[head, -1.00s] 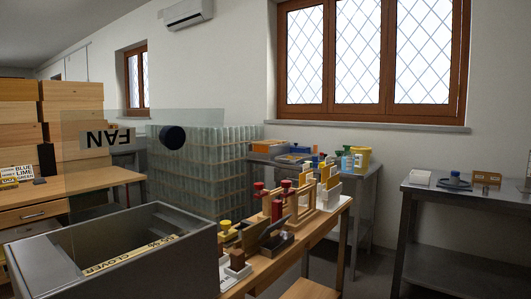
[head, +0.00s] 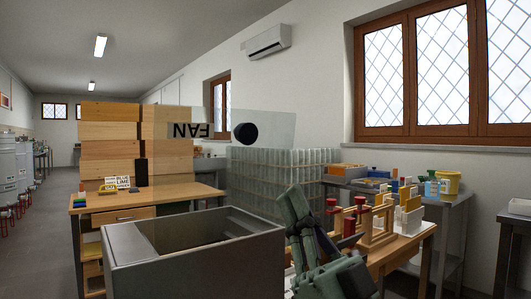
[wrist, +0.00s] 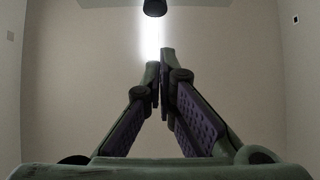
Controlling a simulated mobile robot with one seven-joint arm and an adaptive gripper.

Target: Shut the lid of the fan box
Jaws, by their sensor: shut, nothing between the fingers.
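The fan box is a grey open-topped box (head: 190,262) at the lower middle of the head view. Its clear lid (head: 285,124) stands raised above the back of the box, with a FAN label that reads upside down and a round black knob (head: 245,134). The lid is open. My gripper (head: 290,195) is just right of the box in the head view, pointing up, its tips below the lid's level and apart from lid and box. In the wrist view my gripper (wrist: 160,58) has its fingers together with nothing between them. The box floor is mostly hidden.
A wooden bench (head: 400,246) with stands and small items is close right of the box. Behind are a stack of glass jars (head: 285,175) and a desk (head: 180,192) with wooden hive boxes (head: 110,145). Open floor (head: 45,240) lies at the left.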

